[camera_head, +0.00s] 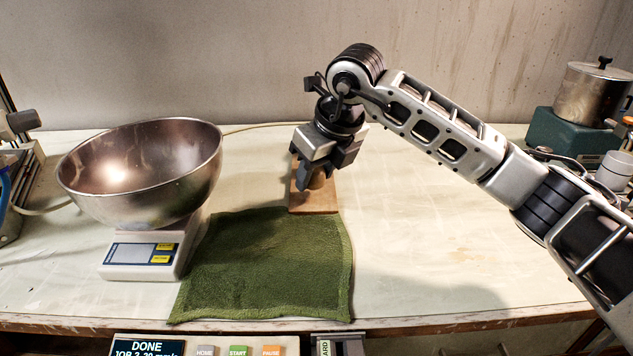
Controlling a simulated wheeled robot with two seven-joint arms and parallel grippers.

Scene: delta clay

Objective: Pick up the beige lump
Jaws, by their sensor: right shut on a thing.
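My right gripper (318,178) points down over a small wooden board (314,202) at the back middle of the table. It is shut on the beige lump (317,181), of which only a small brownish part shows between the fingers. The fingers hide the rest of the lump. I cannot tell whether the lump touches the board or is just above it. My left gripper is not in the view.
A green cloth (268,265) lies in front of the board. A steel bowl (140,175) sits on a white scale (148,255) to the left. A metal pot (592,95) stands at the back right. A control panel (225,346) is below the table's front edge. The table's right middle is clear.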

